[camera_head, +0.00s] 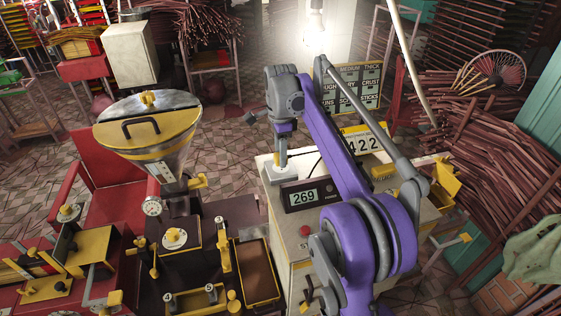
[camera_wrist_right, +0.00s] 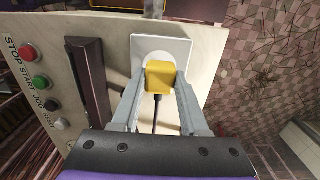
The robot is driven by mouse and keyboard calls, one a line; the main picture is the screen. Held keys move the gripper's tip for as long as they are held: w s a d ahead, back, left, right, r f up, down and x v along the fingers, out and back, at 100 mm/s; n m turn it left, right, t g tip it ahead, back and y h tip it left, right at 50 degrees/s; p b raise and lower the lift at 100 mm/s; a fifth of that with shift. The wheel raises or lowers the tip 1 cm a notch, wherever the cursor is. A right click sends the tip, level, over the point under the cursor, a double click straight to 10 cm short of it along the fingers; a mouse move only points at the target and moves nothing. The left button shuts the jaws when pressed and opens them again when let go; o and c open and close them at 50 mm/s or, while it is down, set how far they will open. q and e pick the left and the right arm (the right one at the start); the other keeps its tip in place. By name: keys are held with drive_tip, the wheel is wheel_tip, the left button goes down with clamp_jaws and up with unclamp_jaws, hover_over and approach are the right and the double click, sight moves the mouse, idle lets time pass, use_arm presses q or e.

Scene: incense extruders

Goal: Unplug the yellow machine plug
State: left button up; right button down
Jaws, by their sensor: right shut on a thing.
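The yellow plug (camera_wrist_right: 160,75) sits between the two grey fingers of my right gripper (camera_wrist_right: 160,88) in the right wrist view. The fingers are shut on its sides. A dark cord (camera_wrist_right: 156,108) runs from the plug back toward the gripper. The plug is in front of a white socket plate (camera_wrist_right: 148,44) with a round recess, covering the recess's lower part. Whether it is fully seated cannot be told. In the head view my right gripper (camera_head: 281,158) points down at the machine top, and the plug is not clearly visible there. My left gripper is not in view.
The cream machine (camera_head: 293,243) carries a dark 269 display (camera_head: 303,195). A 422 display (camera_head: 362,141) stands behind it. Stop, start and other buttons (camera_wrist_right: 39,83) are left of the plug. A funnel hopper (camera_head: 150,128) and yellow-black extruder parts (camera_head: 173,238) stand at left.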

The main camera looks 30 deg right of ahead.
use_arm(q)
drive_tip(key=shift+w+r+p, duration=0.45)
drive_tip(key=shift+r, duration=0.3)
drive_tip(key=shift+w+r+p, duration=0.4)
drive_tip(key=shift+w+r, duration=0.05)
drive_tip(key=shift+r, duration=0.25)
use_arm(e)
drive_tip(key=shift+r, duration=2.2)
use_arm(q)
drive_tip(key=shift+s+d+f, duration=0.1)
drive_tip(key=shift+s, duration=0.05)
use_arm(e)
drive_tip(key=shift+a, duration=0.15)
